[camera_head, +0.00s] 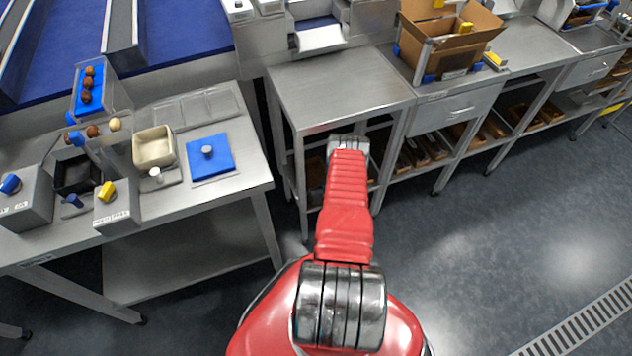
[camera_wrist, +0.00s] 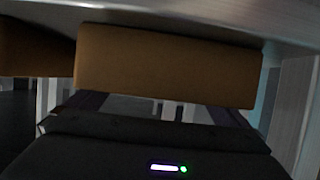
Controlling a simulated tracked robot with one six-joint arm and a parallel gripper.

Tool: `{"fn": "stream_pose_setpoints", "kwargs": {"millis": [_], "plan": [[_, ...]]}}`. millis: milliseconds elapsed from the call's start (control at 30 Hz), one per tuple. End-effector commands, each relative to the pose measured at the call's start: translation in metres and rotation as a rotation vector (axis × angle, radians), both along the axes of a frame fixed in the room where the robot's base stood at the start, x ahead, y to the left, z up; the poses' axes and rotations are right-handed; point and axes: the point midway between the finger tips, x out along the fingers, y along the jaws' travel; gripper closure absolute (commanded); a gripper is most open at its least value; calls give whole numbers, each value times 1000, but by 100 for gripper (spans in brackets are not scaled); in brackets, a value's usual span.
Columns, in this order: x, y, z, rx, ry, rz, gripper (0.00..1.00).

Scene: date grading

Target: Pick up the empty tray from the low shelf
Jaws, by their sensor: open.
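In the wrist view, the long brown front face of what looks like a tray (camera_wrist: 165,66) fills the upper middle, close ahead under a grey metal top. Its inside is hidden, so I cannot tell whether it is empty. My gripper (camera_wrist: 155,106) is open, with its dark fingers spread low in front of and below the brown face. Contact cannot be made out. In the head view, my red arm reaches toward the steel table and the gripper is hidden. Brown trays (camera_head: 428,150) lie on the low shelf to the right.
The steel table (camera_head: 335,85) is bare on top, above the low shelf space; its legs stand on either side of my arm. A second brown face (camera_wrist: 35,48) is at the left in the wrist view. A cardboard box (camera_head: 450,50) stands on the counter at right. Floor at right is clear.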

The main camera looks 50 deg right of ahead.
Motion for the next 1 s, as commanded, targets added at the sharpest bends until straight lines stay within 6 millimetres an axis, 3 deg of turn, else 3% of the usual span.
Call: {"fn": "stream_pose_setpoints", "kwargs": {"millis": [133, 667, 1000], "plan": [[0, 0, 0, 0, 0, 0, 1], [0, 0, 0, 0, 0, 0, 39], [0, -1, 2, -1, -1, -1, 39]]}}
